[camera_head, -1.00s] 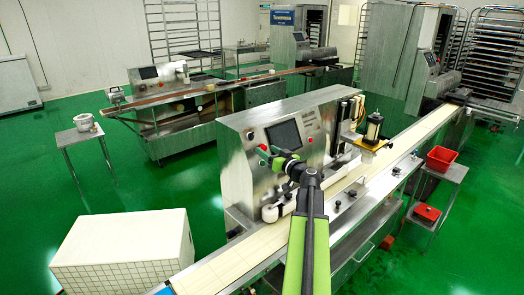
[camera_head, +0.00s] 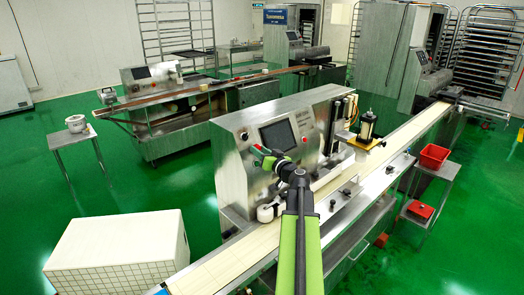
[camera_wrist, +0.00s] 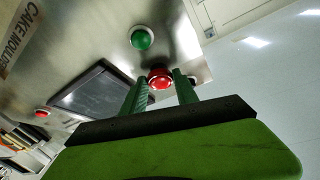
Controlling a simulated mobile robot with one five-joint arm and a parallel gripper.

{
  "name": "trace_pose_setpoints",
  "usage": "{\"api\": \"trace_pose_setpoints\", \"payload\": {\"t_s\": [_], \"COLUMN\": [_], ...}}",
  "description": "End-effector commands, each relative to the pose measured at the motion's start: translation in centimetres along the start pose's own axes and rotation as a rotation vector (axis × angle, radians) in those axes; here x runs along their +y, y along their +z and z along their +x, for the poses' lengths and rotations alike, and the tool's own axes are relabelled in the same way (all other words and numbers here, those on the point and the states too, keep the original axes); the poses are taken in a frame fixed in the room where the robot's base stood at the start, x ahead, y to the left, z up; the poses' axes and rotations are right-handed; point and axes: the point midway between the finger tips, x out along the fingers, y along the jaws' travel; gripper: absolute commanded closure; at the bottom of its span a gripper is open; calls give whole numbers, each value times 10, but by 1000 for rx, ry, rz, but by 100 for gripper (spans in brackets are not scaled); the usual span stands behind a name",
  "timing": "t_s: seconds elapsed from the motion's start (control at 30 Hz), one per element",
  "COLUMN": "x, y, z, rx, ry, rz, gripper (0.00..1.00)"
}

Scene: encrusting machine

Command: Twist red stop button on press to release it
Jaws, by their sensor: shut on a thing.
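The red stop button (camera_wrist: 160,78) shows in the wrist view on the steel front panel of the press. My gripper (camera_wrist: 160,88) has a green finger on each side of it and is shut on the button. In the head view my gripper (camera_head: 266,157) is at the panel, left of the dark screen (camera_head: 278,136), and its jaws hide most of the button. The press (camera_head: 235,165) stands behind the conveyor. A green button (camera_wrist: 142,38) sits beside the red one in the wrist view.
A second, smaller red button (camera_wrist: 41,113) lies beyond the screen in the wrist view. The pale conveyor belt (camera_head: 215,270) runs below my arm. A white tiled box (camera_head: 120,250) stands at the lower left.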

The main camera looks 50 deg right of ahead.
Motion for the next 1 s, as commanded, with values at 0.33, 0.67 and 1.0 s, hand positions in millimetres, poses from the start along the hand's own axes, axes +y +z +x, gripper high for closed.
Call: {"api": "trace_pose_setpoints", "payload": {"t_s": [0.33, 0.67, 1.0], "x": [-6, -8, -8], "y": [-1, 0, 1], "z": [-1, 1, 1], "rx": [-5, -6, -6], "ry": [121, 207, 237], "rz": [234, 404, 470], "gripper": [100, 100, 100]}}
